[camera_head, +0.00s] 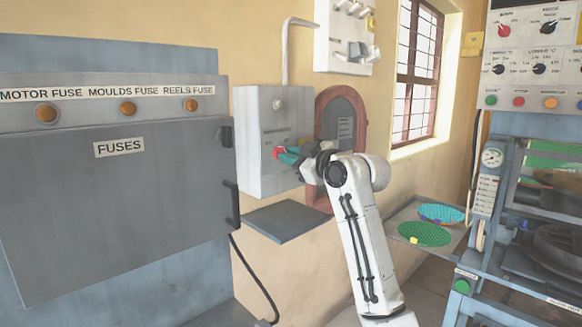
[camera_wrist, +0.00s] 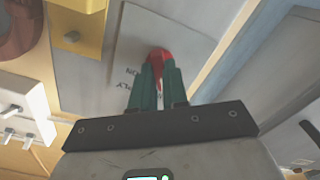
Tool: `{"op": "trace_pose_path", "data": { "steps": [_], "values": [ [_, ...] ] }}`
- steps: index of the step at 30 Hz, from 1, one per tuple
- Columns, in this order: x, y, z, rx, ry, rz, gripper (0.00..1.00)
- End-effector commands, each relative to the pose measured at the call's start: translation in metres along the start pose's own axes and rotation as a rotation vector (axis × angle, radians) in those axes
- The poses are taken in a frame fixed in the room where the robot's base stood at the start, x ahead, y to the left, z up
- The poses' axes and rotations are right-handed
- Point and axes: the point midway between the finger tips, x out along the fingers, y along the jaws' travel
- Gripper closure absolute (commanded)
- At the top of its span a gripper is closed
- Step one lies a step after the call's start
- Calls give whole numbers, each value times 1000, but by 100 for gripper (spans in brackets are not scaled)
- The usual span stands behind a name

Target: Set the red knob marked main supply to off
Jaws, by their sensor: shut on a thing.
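The red knob (camera_head: 277,152) is on the front of a grey wall box (camera_head: 262,115) in the head view. In the wrist view the red knob (camera_wrist: 158,55) sits on a grey panel with partly readable, upside-down lettering. My gripper (camera_head: 287,154) reaches it from the right, and its green fingers are closed on the knob. In the wrist view my gripper (camera_wrist: 158,72) has its two fingertips on either side of the knob's red grip. The fingers hide part of the knob and its markings, so I cannot tell its setting.
A grey fuse cabinet (camera_head: 120,200) with a side handle stands at left. A small grey shelf (camera_head: 288,220) juts out below the wall box. A tray (camera_head: 405,213) with green and blue plates and a control machine (camera_head: 500,150) are at right.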

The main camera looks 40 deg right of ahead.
Motion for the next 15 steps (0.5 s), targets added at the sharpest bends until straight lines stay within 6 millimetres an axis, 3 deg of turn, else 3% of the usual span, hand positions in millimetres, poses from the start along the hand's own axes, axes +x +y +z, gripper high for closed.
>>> {"op": "trace_pose_path", "data": {
  "steps": [15],
  "values": [
    [0, 0, 2, -229, -2, -2, 100]
  ]
}}
